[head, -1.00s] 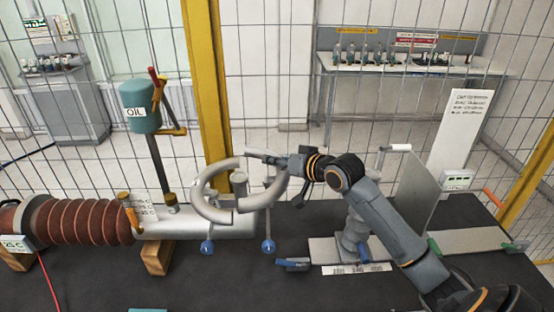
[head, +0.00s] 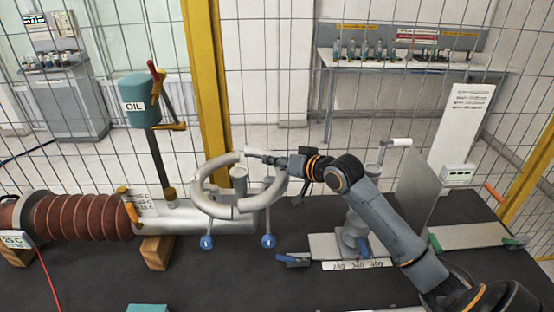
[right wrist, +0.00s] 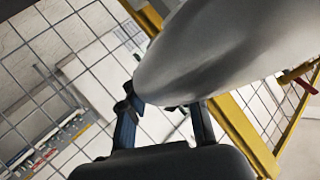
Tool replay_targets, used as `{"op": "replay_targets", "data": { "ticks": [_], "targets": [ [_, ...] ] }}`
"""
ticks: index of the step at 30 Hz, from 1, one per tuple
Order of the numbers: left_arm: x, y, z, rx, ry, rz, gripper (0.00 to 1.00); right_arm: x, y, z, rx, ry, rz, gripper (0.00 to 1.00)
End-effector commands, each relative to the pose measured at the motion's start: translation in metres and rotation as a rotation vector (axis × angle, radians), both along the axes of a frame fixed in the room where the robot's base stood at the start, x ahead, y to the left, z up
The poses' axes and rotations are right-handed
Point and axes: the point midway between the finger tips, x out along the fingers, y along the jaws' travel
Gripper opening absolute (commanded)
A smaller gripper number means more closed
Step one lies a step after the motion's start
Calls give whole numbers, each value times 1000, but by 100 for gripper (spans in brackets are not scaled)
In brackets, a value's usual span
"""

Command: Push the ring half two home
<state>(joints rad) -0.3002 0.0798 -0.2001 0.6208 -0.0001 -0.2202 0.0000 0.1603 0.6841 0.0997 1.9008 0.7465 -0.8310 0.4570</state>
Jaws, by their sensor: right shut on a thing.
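A thick pale grey ring stands around the right end of the silver tube (head: 165,222). Its left half (head: 196,200) curves around the left side. Its right part, which I take for ring half two (head: 277,190), curves around the right side. A small step or gap shows between the two at the top; the lower joint is hard to make out. My right gripper (head: 268,157) is shut on ring half two near its upper end. In the right wrist view the grey ring body (right wrist: 215,50) fills the top, with dark fingers (right wrist: 160,115) against it. My left gripper is not in view.
Two blue knobs (head: 207,242) hang below the ring. A red-brown ribbed bushing (head: 85,215) is at left, with a teal OIL can (head: 142,100) behind. A grey stand on a plate (head: 325,246) and an upright panel (head: 425,195) are at right. Wire fencing runs behind.

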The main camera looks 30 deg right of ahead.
Motion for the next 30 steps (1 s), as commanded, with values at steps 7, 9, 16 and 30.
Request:
{"op": "replay_targets", "data": {
  "ticks": [7,9,16,30],
  "targets": [
    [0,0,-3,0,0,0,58,0,0,-7,1,0,0,0],
    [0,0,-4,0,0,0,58,0,0,-8,1,-1,-1,0],
    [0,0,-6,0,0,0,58,0,0,-14,1,-1,0,0],
    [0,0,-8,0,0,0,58,0,0,-20,0,-1,0,58]
  ]
}}
